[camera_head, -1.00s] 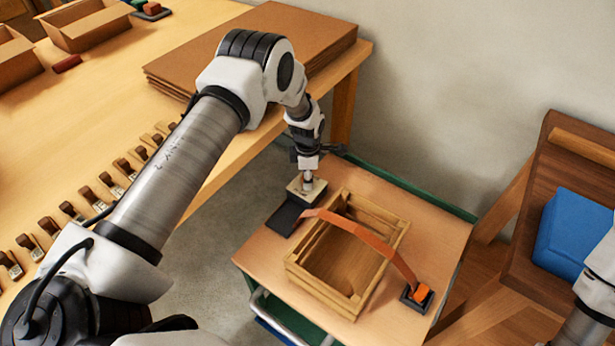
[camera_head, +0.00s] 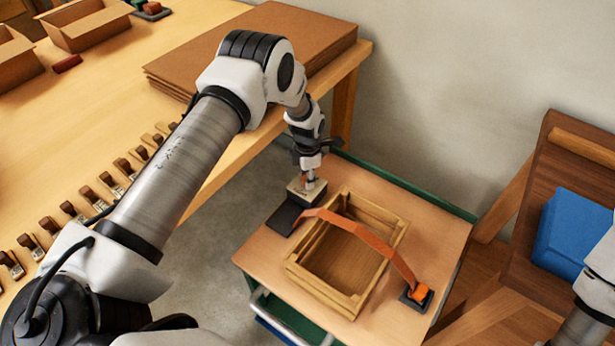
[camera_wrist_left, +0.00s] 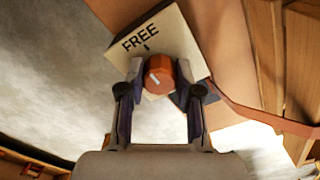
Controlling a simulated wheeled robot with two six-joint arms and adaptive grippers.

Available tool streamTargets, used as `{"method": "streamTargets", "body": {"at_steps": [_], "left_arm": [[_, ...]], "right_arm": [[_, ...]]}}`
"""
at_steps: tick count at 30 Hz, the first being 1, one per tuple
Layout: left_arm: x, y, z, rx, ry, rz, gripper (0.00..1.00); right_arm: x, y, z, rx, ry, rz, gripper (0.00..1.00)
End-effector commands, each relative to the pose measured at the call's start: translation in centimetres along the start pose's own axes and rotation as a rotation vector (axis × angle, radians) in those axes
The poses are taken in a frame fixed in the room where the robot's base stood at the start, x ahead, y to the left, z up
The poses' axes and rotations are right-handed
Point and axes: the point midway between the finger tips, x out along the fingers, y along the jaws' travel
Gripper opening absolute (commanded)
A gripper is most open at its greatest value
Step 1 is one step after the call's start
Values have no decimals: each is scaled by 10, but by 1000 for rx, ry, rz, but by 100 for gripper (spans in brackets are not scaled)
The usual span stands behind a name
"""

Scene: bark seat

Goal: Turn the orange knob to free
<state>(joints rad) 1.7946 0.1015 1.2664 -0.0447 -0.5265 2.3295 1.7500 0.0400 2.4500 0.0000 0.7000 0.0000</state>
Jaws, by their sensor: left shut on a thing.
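The orange knob (camera_wrist_left: 158,76) sits on a cream box face (camera_wrist_left: 178,40) with the word FREE and a short black mark below it. My left gripper (camera_wrist_left: 158,84) is shut on the knob, one finger on each side. In the head view my left gripper (camera_head: 309,183) is above the cream box (camera_head: 306,191) at the tray table's far left, and the knob is mostly hidden. My right gripper is out of view; only part of my right arm shows at the right edge.
An orange strap (camera_head: 355,229) runs from the box's dark base (camera_head: 285,218) over a wooden crate (camera_head: 300,272) to an orange buckle (camera_head: 419,292). A workbench (camera_head: 110,75) stands left. A wooden bench with a blue block (camera_head: 575,238) stands right.

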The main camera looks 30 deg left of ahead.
Motion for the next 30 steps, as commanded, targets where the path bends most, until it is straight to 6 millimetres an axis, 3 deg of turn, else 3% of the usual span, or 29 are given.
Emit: {"method": "streamTargets", "body": {"at_steps": [1, 3, 14, 17, 25, 30], "left_arm": [[3, -2, -2, -1, 5, -6, 41], [3, -2, -2, -1, 5, -6, 59], [-5, 0, 0, 0, 1, -2, 59], [-22, 0, 0, 1, 0, 0, 59], [-89, 0, 0, 1, 0, -1, 59], [-114, 0, 0, 0, 3, -3, 59]], "right_arm": [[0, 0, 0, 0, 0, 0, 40], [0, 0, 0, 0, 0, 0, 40], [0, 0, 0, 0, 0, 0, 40], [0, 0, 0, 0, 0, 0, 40], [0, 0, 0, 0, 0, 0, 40], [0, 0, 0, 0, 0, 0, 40]]}}
